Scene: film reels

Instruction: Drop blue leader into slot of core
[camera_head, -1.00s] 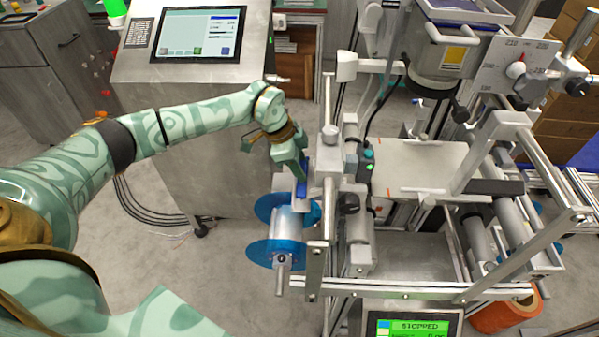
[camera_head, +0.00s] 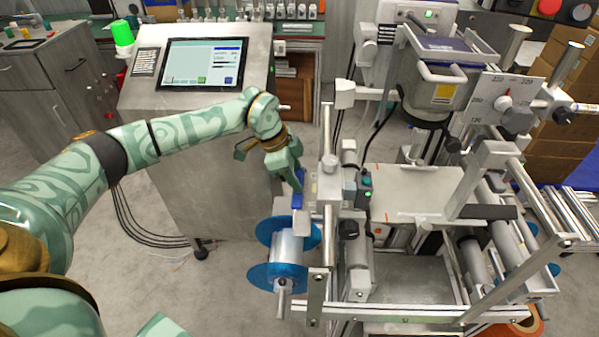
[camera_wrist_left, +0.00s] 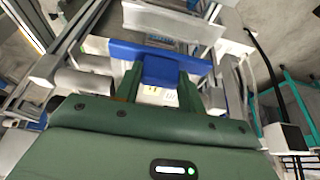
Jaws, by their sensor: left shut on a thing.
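My left gripper (camera_head: 297,184) is shut on the blue leader (camera_head: 298,200), a small blue piece seen partly behind the fingers. In the left wrist view the fingers (camera_wrist_left: 159,88) hold the blue leader (camera_wrist_left: 158,65) as a wide blue bar across their tips. The core (camera_head: 288,245) is a silver cylinder between two blue flanges (camera_head: 277,278) on a spindle, just below the leader in the head view. The leader appears above the core; I cannot tell whether they touch. The slot is not distinguishable. My right gripper is not in view.
The machine's metal frame (camera_head: 330,215) stands close to the right of the gripper and reel. A steel console (camera_head: 200,150) with a screen stands behind the arm. Open floor (camera_head: 215,290) lies left of the reel.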

